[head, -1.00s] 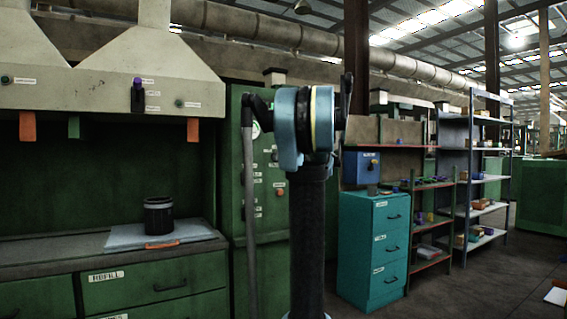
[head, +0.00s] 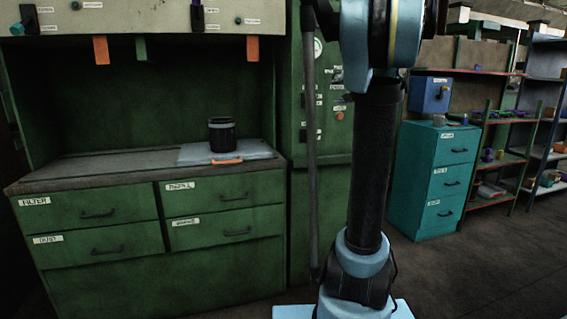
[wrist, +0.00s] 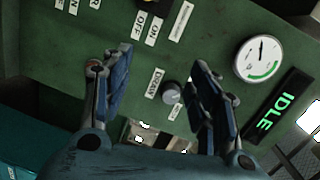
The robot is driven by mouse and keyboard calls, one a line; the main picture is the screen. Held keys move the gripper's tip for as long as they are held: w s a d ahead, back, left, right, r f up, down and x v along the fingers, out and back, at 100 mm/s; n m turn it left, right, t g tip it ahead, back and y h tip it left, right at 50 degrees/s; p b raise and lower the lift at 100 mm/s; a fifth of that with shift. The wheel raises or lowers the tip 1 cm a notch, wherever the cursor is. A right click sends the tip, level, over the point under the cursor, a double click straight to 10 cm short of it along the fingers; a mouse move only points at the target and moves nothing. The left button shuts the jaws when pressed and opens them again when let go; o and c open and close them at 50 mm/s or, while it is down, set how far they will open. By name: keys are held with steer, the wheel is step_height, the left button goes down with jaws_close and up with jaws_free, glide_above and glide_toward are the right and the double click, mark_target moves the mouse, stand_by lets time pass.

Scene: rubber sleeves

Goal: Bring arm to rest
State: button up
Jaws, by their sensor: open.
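My gripper (wrist: 158,95) shows in the wrist view with its two blue fingers apart and nothing between them. It faces a green control panel (wrist: 215,30) with ON and OFF labels, a small round knob (wrist: 171,93) labelled DRAW, a round gauge (wrist: 260,58) and a display (wrist: 282,107) reading IDLE. The knob appears between the fingertips; I cannot tell how far off it is. In the head view my arm stands in front of the green cabinet (head: 300,210), and the gripper itself is not seen there.
Left is a green workbench (head: 90,270) with labelled drawers. A black cylinder (head: 222,135) stands on a grey mat (head: 190,152) with an orange handle. Right are a teal drawer unit (head: 430,180), a blue box (head: 430,95) and shelves (head: 490,120). Floor at lower right is clear.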

steer(key=s+a+f+n+g, duration=0.4)
steer(key=s+a+f, duration=0.3)
steer(key=s+f, duration=0.3)
steer(key=s+a+f+n+g, duration=0.3)
steer(key=s+a+f, duration=0.4)
steer(key=s+f, duration=0.3)
steer(key=s+d+f+n+g+h, duration=0.2)
steer(key=s+f+g+h, duration=0.1)
steer(key=s+f, duration=0.7)
steer(key=s+d+f+n+g+h, duration=0.3)
steer(key=s+f, duration=0.8)
steer(key=s, duration=0.3)
steer(key=shift+s+d, duration=0.15)
steer(key=shift+s, duration=0.25)
steer(key=shift+f, duration=0.1)
